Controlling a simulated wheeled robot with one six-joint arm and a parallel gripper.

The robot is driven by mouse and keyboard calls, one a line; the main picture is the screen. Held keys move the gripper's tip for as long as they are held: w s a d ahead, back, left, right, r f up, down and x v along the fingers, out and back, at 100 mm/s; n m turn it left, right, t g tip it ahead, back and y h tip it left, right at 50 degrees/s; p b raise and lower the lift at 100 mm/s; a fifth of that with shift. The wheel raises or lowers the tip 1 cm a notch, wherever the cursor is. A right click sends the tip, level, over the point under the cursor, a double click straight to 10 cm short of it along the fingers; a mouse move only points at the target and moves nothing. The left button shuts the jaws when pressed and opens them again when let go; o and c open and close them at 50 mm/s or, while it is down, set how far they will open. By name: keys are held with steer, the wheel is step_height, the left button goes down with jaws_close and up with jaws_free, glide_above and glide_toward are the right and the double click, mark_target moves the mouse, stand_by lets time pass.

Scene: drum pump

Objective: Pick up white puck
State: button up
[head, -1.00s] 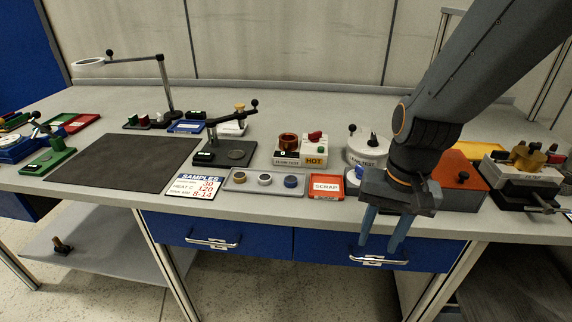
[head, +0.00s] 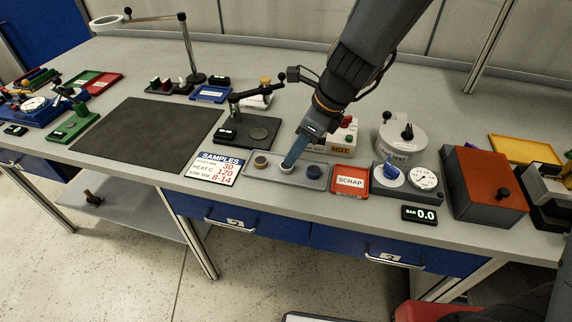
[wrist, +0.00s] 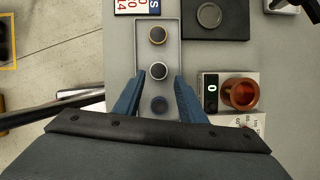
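The white puck (head: 287,169) is the middle one of three in a grey tray (head: 316,184). Whether the fingertips are level with the puck cannot be told.
A brass-coloured puck (head: 261,161) and a blue puck (head: 313,172) sit on either side in the tray. A red scrap bin (head: 350,181) stands to the right, a samples card (head: 214,169) to the left. A copper cup (wrist: 241,93) stands right of the tray in the wrist view.

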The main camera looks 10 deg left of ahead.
steer(key=x, duration=0.5)
steer(key=shift+f, duration=0.1)
steer(key=shift+s, duration=0.1)
steer(key=c, duration=0.8)
steer(key=shift+r+p, duration=2.8)
steer(key=shift+r, duration=3.75)
